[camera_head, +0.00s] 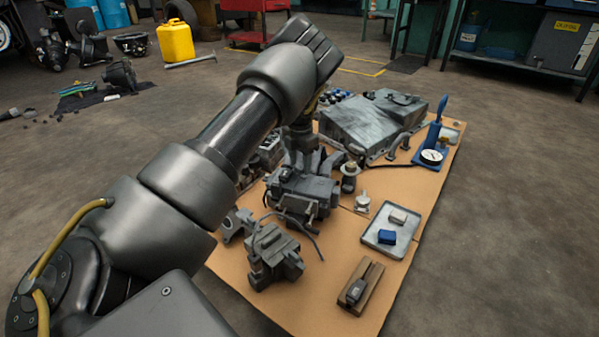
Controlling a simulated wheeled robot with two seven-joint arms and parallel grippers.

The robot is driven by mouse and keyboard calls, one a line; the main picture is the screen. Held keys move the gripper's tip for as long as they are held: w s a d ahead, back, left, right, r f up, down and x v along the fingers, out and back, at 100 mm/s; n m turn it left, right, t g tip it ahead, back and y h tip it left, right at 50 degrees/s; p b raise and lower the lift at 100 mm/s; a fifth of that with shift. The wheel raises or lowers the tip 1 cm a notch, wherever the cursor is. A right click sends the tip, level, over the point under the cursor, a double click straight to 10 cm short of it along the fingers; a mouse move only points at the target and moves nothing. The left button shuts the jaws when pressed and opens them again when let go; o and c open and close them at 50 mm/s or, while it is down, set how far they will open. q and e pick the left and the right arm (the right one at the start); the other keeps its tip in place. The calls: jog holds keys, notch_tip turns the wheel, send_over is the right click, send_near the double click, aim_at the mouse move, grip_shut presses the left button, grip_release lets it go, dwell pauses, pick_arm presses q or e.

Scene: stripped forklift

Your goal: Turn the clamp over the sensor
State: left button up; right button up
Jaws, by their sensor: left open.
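My left arm reaches in from the left, and my left gripper (312,163) points down with its fingers apart. It is above the back of a dark grey machine unit (300,190) on the brown board. I cannot tell whether the fingers touch the unit. A small black part (355,291) sits on a wooden block (370,278) at the board's front right; it may be the sensor or the clamp, but I cannot tell which. No clamp shows clearly. My left arm hides the board's left side. My right gripper is out of view.
A second grey unit (273,256) stands in front. A metal tray (370,237) holds a blue block (387,237) and a light block. A blue gauge stand (431,150) and a large grey housing (372,122) are farther back. Bare board (330,255) lies between the front unit and tray.

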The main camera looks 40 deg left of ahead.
pick_arm(q)
jog(key=shift+f, duration=0.6)
